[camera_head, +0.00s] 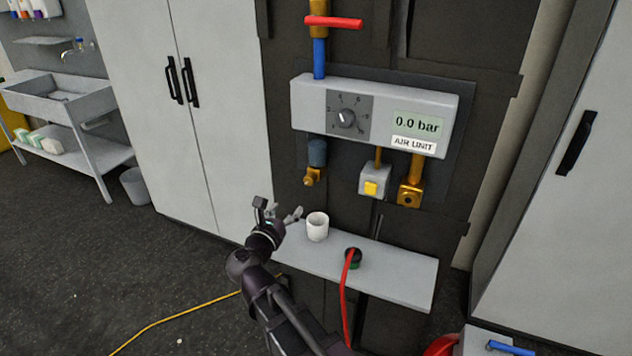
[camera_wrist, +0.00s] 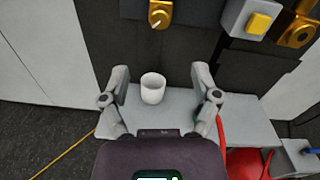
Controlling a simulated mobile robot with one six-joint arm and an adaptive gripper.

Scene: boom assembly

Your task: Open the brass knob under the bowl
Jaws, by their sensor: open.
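The brass knob (camera_head: 312,178) sits under the blue-grey bowl (camera_head: 317,152) at the lower left of the air unit. The knob (camera_wrist: 160,13) also shows at the top middle of the wrist view, where the bowl is out of frame. My gripper (camera_head: 279,209) is open and empty, below and left of the knob, and apart from it. In the wrist view my gripper (camera_wrist: 160,73) has its two fingers spread wide, with a white cup (camera_wrist: 153,90) seen between them. The cup stands upright on the shelf.
The air unit (camera_head: 306,103) reads 0.0 bar. A yellow button (camera_head: 371,188) and a brass fitting (camera_head: 410,194) are right of the knob. The grey shelf (camera_head: 405,279) carries the cup and a dark-green fitting (camera_head: 353,258) with a red hose. Open space lies before the knob.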

